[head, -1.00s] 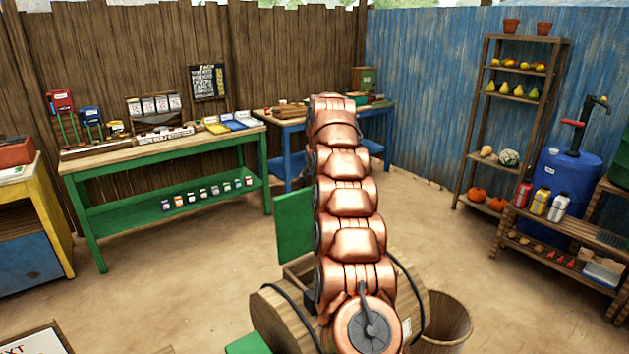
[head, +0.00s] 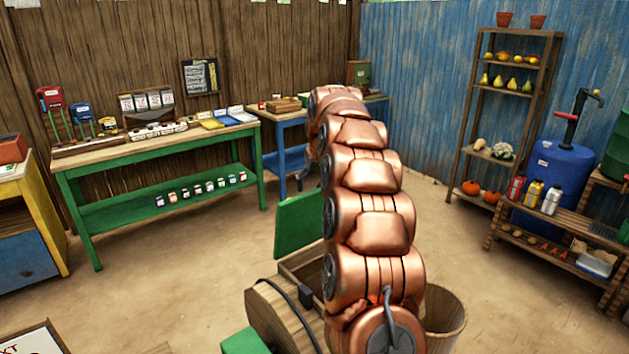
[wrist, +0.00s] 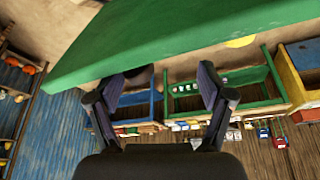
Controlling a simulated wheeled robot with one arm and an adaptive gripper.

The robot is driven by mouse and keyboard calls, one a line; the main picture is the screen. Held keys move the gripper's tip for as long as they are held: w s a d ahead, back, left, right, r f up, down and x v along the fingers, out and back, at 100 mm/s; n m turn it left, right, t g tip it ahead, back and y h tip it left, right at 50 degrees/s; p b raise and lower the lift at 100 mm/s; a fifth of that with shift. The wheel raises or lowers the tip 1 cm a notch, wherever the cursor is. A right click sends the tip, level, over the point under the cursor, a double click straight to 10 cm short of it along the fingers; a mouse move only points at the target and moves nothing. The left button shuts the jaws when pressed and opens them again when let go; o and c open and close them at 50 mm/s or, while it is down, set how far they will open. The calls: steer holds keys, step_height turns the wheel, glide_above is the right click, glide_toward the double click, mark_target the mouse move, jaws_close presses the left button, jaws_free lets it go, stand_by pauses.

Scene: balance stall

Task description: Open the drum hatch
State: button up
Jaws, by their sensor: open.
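A wooden drum (head: 268,318) stands low in the head view, partly hidden by my arm. Its top shows a rectangular opening with a wooden rim. A green panel (head: 298,222), which looks like the hatch, stands up at the far side of that opening. A large green panel (wrist: 185,40), likely the same hatch, spans the upper wrist view with a yellow round spot near its edge. My gripper (wrist: 161,82) is open and empty, its two dark fingers apart just below the panel's edge; contact cannot be told. In the head view my arm hides the gripper.
A round wooden tub (head: 446,318) stands right of the drum. A green table (head: 160,150) is at the back left, a blue table (head: 290,120) at the back. A shelf (head: 510,110) and a blue barrel (head: 560,172) are on the right. Bare floor lies between.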

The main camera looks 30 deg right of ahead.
mark_target(318, 195)
steer(key=s+a, duration=0.2)
steer(key=s, duration=0.1)
steer(key=shift+s+a+f, duration=0.15)
steer(key=shift+s+a, duration=0.05)
steer(key=shift+s, duration=0.05)
steer(key=shift+s+a, duration=0.1)
steer(key=shift+s, duration=0.8)
steer(key=w+a+r+p, duration=0.1)
steer(key=w+r+p, duration=0.2)
steer(key=w+r, duration=0.3)
steer(key=shift+a+r+p, duration=0.3)
steer(key=shift+r+p, duration=0.05)
steer(key=shift+r, duration=0.05)
stand_by(0.5)
steer(key=shift+f, duration=0.1)
stand_by(0.7)
